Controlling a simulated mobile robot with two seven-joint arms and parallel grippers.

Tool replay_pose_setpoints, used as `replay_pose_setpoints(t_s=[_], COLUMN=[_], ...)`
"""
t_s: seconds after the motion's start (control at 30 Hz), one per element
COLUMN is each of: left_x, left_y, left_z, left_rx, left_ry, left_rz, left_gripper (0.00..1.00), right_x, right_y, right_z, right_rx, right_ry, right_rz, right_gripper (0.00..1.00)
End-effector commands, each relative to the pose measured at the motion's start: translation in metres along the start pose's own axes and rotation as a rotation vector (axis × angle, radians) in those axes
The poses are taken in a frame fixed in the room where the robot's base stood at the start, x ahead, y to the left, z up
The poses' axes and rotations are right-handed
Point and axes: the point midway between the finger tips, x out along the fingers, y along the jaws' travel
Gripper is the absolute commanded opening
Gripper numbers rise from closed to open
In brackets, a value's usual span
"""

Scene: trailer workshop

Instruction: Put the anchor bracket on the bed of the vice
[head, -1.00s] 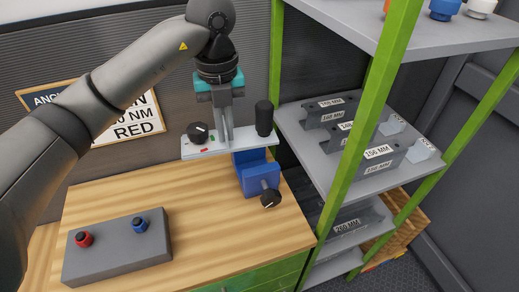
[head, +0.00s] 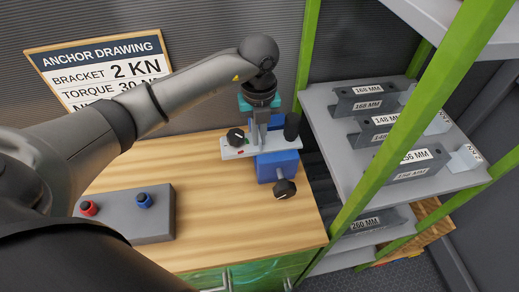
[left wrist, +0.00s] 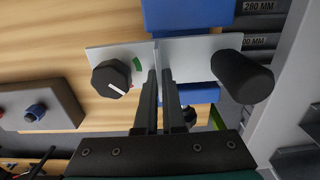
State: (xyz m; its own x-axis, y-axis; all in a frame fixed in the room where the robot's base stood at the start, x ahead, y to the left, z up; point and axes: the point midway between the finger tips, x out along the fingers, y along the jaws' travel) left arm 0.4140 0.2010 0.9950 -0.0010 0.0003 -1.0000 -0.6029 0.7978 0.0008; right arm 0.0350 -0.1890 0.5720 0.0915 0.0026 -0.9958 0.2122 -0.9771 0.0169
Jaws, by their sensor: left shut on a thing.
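The anchor bracket (head: 234,152) looks like a pale grey plate with a black dial near one end and a black post at the other. My left gripper (head: 259,146) points down and is shut on the middle of the plate, which is roughly level. The left wrist view shows the fingers (left wrist: 166,100) closed on the plate (left wrist: 195,48) between dial and post. The blue vice (head: 279,167) with its black handle knob stands on the bench directly beneath. The plate hides much of its bed, and I cannot tell whether they touch. My right gripper is out of view.
A grey box (head: 152,225) with red and blue knobs sits front left on the wooden bench (head: 235,215). A green-posted rack (head: 350,205) holding labelled grey channels stands close on the right. A sign (head: 100,70) hangs behind. Bare bench lies left of the vice.

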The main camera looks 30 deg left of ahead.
Motion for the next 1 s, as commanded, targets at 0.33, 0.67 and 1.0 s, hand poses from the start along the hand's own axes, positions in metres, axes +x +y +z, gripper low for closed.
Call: replay_pose_setpoints(t_s=[0.33,0.67,1.0], left_x=[0.03,0.055,0.059], left_y=[-0.001,-0.001,0.0], left_z=[0.0,0.001,0.0], left_rx=[0.0,0.001,0.001], left_ry=[0.001,-0.003,0.0], left_rz=[-0.001,-0.003,0.0], left_gripper=[0.0,0.0,0.17], right_x=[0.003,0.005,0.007], right_y=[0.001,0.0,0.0], right_z=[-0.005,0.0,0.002], right_rx=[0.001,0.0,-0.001], right_ry=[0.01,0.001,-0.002], right_rz=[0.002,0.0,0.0], right_gripper=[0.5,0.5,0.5])
